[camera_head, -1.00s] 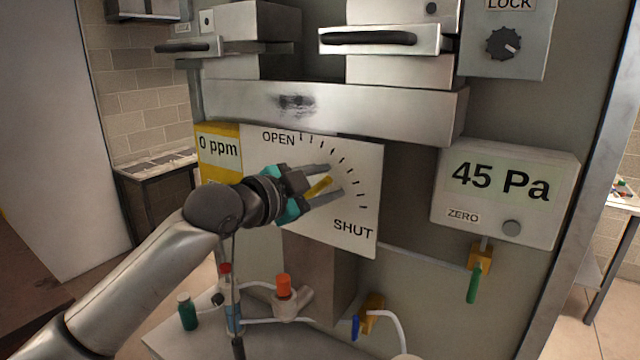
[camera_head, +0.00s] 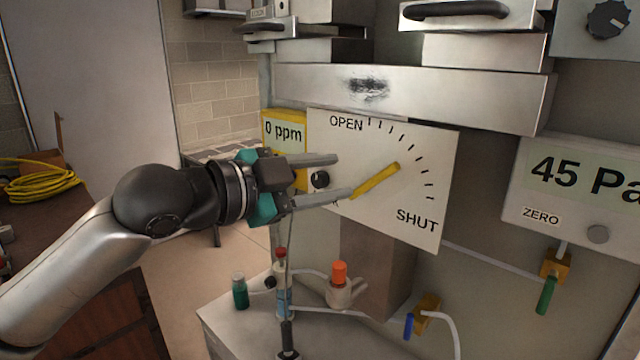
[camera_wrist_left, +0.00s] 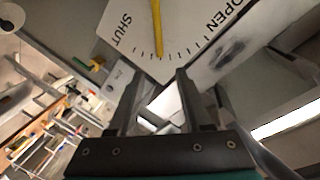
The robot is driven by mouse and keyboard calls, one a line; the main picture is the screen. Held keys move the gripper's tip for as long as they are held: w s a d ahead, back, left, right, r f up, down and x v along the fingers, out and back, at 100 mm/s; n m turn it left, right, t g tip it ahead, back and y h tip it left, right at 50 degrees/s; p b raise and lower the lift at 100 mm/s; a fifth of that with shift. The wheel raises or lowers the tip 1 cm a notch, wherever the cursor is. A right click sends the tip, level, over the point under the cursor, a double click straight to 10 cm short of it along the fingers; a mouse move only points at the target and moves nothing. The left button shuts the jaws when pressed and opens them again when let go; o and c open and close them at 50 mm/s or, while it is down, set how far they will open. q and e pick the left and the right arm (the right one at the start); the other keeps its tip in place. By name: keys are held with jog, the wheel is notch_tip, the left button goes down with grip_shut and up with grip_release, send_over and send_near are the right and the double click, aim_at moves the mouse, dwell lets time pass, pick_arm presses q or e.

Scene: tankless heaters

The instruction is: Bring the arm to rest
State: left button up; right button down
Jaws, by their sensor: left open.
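My left gripper (camera_head: 345,176) is open in the head view, its two fingers spread and nothing between them. It is in front of the left part of the white OPEN/SHUT dial plate (camera_head: 425,215). A yellow lever (camera_head: 378,180) on the plate points up and right, between the OPEN and SHUT ends of the tick marks. The lever lies to the right of my fingertips, and they look apart from it. In the left wrist view, the yellow lever (camera_wrist_left: 157,28) shows beyond the open fingers (camera_wrist_left: 150,80). My right gripper is not in view.
A yellow 0 ppm meter (camera_head: 284,135) is behind my gripper. A 45 Pa gauge (camera_head: 575,190) is at right. Below stand a green bottle (camera_head: 240,292), an orange-capped fitting (camera_head: 340,275) and a blue-handled valve (camera_head: 420,315). A yellow cable coil (camera_head: 40,182) lies at far left.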

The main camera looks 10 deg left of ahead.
pick_arm(q)
jog(key=shift+s+a, duration=0.45)
jog(key=shift+s, duration=0.05)
